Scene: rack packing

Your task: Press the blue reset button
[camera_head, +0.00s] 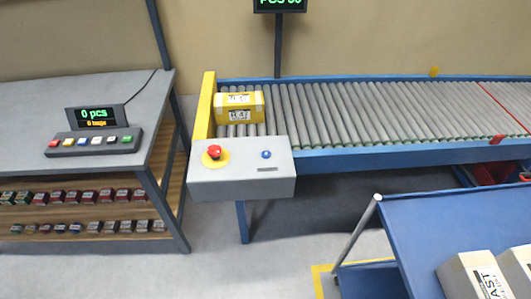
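The blue reset button (266,154) is a small round button on top of a grey control box (240,185) at the near left end of the roller conveyor. A red mushroom-shaped button (214,151) on a yellow disc sits to its left on the same box. A dark label strip lies just below the blue button. Neither of my grippers shows in the head view, and nothing covers the blue button.
A yellow box (239,107) lies on the conveyor (350,112) behind the control box. A grey table (60,168) with a button panel and display stands at left. A blue cart (440,215) with boxes is at lower right. Floor is clear in front of the control box.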

